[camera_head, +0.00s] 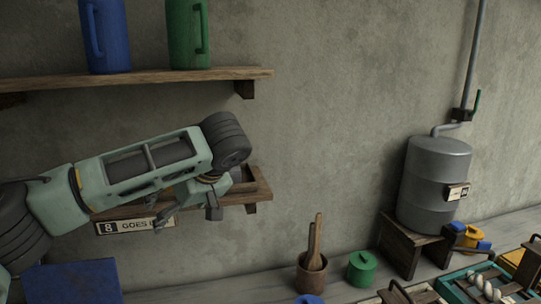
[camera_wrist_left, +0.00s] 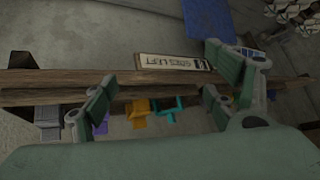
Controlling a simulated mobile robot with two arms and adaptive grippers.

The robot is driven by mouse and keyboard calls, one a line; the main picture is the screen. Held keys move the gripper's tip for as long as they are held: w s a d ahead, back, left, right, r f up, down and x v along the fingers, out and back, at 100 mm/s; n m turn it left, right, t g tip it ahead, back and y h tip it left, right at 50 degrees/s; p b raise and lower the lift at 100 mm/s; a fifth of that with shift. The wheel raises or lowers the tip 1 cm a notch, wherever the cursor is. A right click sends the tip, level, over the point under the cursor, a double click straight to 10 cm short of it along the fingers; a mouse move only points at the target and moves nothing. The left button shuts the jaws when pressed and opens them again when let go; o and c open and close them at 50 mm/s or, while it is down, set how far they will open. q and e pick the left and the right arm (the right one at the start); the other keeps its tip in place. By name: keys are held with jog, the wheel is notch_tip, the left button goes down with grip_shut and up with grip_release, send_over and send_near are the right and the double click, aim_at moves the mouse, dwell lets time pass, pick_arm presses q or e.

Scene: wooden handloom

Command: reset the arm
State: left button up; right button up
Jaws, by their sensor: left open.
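My left arm reaches in from the left of the head view. Its gripper (camera_head: 190,212) is in front of the lower wall shelf (camera_head: 262,190) and hides much of it. In the left wrist view the two fingers of this gripper (camera_wrist_left: 165,92) are spread apart, with nothing seen held between them. The wooden shelf (camera_wrist_left: 70,95) runs across behind the fingers there; I cannot tell whether they touch it. My right gripper is in neither view.
A sign (camera_head: 135,225) is below the lower shelf. An upper shelf (camera_head: 160,77) holds a blue jug (camera_head: 108,38) and a green jug (camera_head: 186,35). A grey drum (camera_head: 433,185) stands right. Beside it are a green lidded pot (camera_head: 361,268) and a utensil pot (camera_head: 312,276).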

pick_arm(q)
jog(key=s+d+f+m+h, duration=0.3)
jog(key=d+f+m, duration=0.1)
jog(key=d+f, duration=0.4)
jog(key=s+d+f+m+h, duration=0.2)
jog(key=s+d+f+m, duration=0.25)
jog(key=f, duration=0.65)
jog(key=s+d+f+m+g+h, duration=0.1)
jog(key=s+d+f+m+h, duration=0.1)
jog(key=s+d+f+h, duration=0.5)
jog(key=s+a+f+y, duration=0.3)
jog(key=s+a+f, duration=0.3)
jog(key=s+a, duration=0.45)
jog(key=s+a+f+y, duration=0.2)
jog(key=s+a+f, duration=0.4)
jog(key=s+a, duration=0.5)
notch_tip(320, 180, down, 28)
jog(key=s+d+g+b, duration=0.2)
jog(key=b, duration=0.1)
jog(key=s+a+f+g+b, duration=0.1)
jog(key=s+a+f+b, duration=0.2)
jog(key=s+f, duration=1.4)
notch_tip(320, 180, down, 3)
jog(key=shift+a+f, duration=0.2)
jog(key=shift+a, duration=0.05)
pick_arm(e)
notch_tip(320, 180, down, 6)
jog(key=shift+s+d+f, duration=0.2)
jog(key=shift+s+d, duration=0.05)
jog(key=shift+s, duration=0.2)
